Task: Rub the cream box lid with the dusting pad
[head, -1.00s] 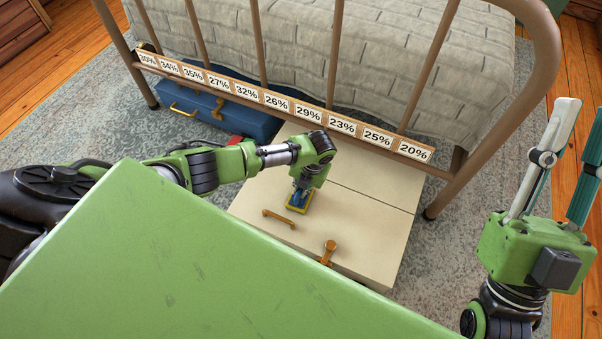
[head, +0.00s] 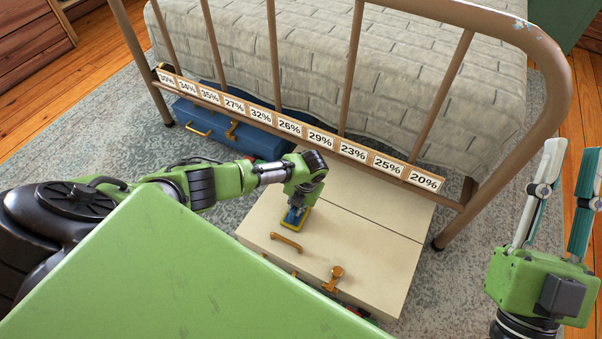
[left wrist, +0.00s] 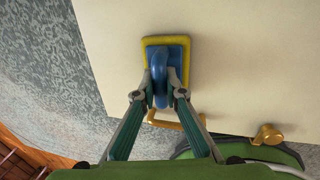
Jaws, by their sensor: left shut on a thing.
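The cream box lid (head: 375,235) lies flat at the foot of the bed, with a seam across it and brass fittings on its near part. The dusting pad (head: 295,216) is blue with a yellow rim and rests on the lid near its left edge. It also shows in the left wrist view (left wrist: 181,53), flat against the cream surface. My left gripper (head: 297,205) is shut on the pad's blue handle (left wrist: 159,80). My right gripper (head: 562,195) is raised at the right, fingers apart and empty, away from the lid.
The metal bed frame (head: 468,205) with a strip of percentage labels (head: 290,128) crosses above the far part of the box. A blue case (head: 235,133) lies under the bed to the left. Brass fittings (head: 286,243) stick up near the pad.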

